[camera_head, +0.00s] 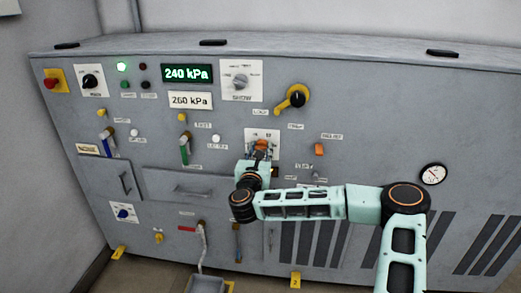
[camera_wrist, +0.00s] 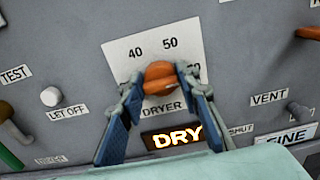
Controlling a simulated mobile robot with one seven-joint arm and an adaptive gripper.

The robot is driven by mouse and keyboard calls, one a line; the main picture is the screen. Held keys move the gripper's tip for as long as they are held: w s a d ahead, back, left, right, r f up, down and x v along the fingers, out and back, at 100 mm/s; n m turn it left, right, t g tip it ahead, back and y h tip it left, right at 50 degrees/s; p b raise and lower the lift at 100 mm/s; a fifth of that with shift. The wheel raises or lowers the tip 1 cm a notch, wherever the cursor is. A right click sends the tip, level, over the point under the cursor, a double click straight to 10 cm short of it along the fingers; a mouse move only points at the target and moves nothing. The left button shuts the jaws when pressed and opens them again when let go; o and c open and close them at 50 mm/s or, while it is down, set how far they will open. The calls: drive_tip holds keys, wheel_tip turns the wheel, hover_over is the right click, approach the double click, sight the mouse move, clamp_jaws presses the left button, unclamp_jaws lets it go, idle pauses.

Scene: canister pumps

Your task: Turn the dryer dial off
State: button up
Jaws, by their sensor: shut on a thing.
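The orange dryer dial (camera_wrist: 160,72) sits on a white scale plate (camera_wrist: 120,50) marked 40 and 50, with other marks partly hidden by my fingers. A DRYER label (camera_wrist: 162,107) is under it, and below that a DRY sign (camera_wrist: 175,137) glows. My gripper (camera_wrist: 158,82) is shut on the dial, one finger on each side. In the head view my gripper (camera_head: 261,152) reaches the dial plate (camera_head: 262,133) at the middle of the panel. The fingers hide part of the dial, so I cannot tell exactly where it points.
A white LET OFF button (camera_wrist: 50,96) is left of the dial, and a VENT toggle (camera_wrist: 298,110) is right. In the head view a yellow-based rotary handle (camera_head: 293,98) is above right and an orange switch (camera_head: 319,149) is to the right. A drawer (camera_head: 185,185) is lower left.

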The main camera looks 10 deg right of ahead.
drive_tip(key=shift+c, duration=0.7)
drive_tip(key=shift+n, duration=0.4)
drive_tip(key=shift+r+n+p, duration=0.1)
drive_tip(key=shift+n+p, duration=0.5)
drive_tip(key=shift+n, duration=0.4)
drive_tip(key=n+p, duration=0.1)
drive_tip(key=n, duration=0.4)
drive_tip(key=shift+a, duration=0.15)
drive_tip(key=n+b, duration=0.2)
drive_tip(key=n, duration=0.7)
drive_tip(key=n+b, duration=0.3)
drive_tip(key=n, duration=0.6)
drive_tip(key=f+n+b, duration=0.1)
drive_tip(key=n+b, duration=0.2)
drive_tip(key=n, duration=0.7)
drive_tip(key=shift+f, duration=0.1)
drive_tip(key=shift+d, duration=0.2)
